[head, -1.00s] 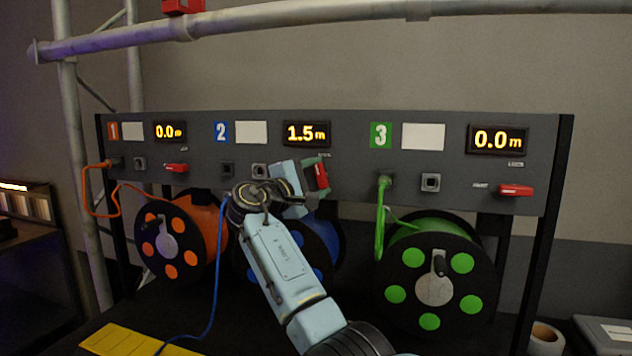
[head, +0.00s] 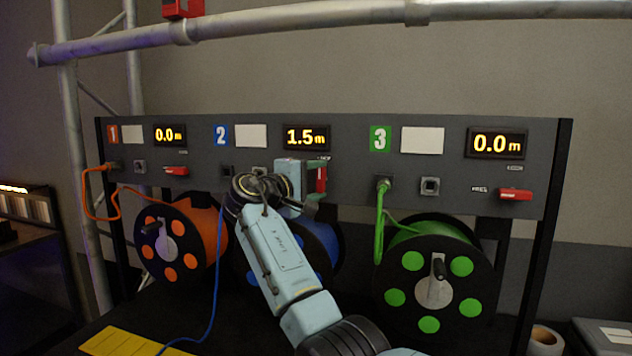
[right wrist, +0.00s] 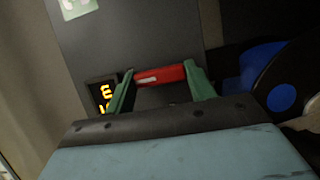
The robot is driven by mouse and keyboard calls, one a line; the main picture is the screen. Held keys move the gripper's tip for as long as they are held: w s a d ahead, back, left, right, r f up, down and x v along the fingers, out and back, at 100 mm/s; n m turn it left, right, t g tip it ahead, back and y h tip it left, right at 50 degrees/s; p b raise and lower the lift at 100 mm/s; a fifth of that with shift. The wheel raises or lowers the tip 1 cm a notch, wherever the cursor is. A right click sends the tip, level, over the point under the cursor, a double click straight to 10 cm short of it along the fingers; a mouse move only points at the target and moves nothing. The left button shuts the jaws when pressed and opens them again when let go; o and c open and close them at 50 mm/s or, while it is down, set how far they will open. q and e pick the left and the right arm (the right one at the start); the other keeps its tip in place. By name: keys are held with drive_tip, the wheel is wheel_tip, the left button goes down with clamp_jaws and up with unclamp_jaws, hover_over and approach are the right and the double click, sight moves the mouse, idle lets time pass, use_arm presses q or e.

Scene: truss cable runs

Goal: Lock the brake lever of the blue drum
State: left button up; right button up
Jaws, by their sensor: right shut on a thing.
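The blue drum (head: 318,248) stands under panel section 2, partly hidden behind my right arm. Its red brake lever (head: 322,180) is on the panel below the 1.5 m display and stands roughly upright in the head view. My right gripper (head: 314,185) is at this lever. In the right wrist view the green fingers of my right gripper (right wrist: 161,82) sit at both sides of the red lever (right wrist: 160,75), shut on it. The blue drum (right wrist: 282,97) also shows at the right there. My left gripper is not in view.
The orange drum (head: 180,240) and green drum (head: 435,275) stand on either side. Their red levers (head: 176,170) (head: 515,194) lie level. A blue cable (head: 215,295) hangs left of my arm. A metal truss tube (head: 300,22) crosses above the panel.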

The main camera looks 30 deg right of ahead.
drive_tip(key=o, duration=1)
drive_tip(key=shift+a, duration=0.15)
drive_tip(key=b+v, duration=0.1)
drive_tip(key=v, duration=1.2)
drive_tip(key=shift+s+a, duration=0.1)
